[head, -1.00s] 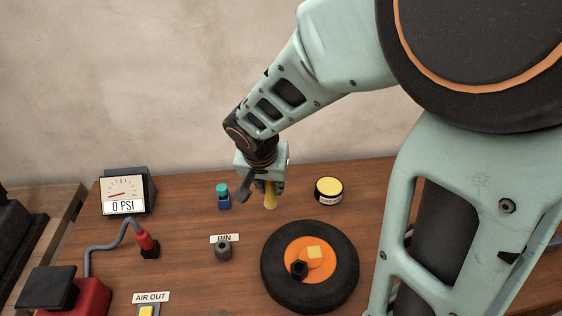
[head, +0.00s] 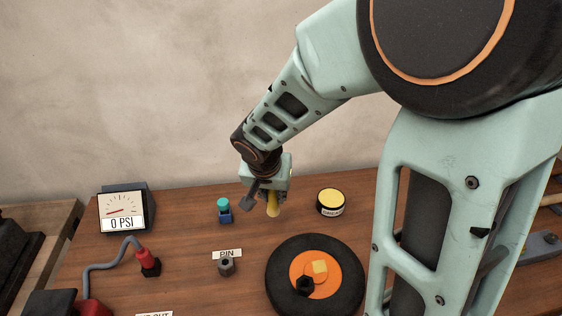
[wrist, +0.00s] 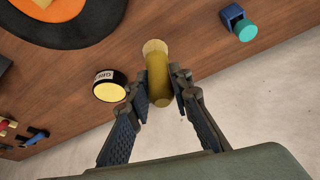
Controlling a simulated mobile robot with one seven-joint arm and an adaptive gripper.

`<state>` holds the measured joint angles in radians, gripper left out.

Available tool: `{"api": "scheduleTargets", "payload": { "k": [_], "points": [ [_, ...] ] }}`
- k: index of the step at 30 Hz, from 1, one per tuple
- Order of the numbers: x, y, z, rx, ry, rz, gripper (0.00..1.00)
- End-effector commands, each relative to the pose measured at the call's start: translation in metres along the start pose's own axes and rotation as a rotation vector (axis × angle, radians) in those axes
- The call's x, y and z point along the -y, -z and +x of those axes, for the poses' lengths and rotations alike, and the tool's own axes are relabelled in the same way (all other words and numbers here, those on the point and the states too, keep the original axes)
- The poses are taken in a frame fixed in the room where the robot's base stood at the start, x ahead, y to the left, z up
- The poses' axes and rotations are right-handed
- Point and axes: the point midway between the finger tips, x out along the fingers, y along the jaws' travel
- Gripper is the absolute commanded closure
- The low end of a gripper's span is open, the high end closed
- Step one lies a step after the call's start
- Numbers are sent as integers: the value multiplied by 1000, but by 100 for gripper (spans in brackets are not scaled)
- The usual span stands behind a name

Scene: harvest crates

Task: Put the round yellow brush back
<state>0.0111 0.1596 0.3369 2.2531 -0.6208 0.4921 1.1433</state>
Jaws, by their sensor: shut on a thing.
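My gripper (wrist: 160,92) is shut on a round yellow brush (wrist: 158,75). The wrist view shows the brush as a dull yellow cylinder between the two fingers, with a paler end pointing away from the gripper. In the head view the yellow brush (head: 273,205) hangs below my gripper (head: 268,192), over the back of the table. A round black tin with a yellow top and a white label (head: 331,201) stands to its right, apart from it. The tin also shows in the wrist view (wrist: 110,88), beside the left finger.
A black wheel with an orange hub (head: 340,262) lies in front. A blue block with a teal cap (head: 225,211) stands to the left of the gripper. A nut (head: 226,266) sits by the PIN label, and a gauge (head: 123,211) reading 0 PSI stands at the far left.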

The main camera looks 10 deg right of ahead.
Motion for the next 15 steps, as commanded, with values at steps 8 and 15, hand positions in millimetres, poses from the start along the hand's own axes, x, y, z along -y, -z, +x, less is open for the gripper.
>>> {"api": "scheduleTargets", "payload": {
  "k": [8, 15],
  "points": [
    [-22, 40, 43, 4, -2, 3, 100],
    [-34, 55, 89, 4, -2, 1, 100]
  ]
}}
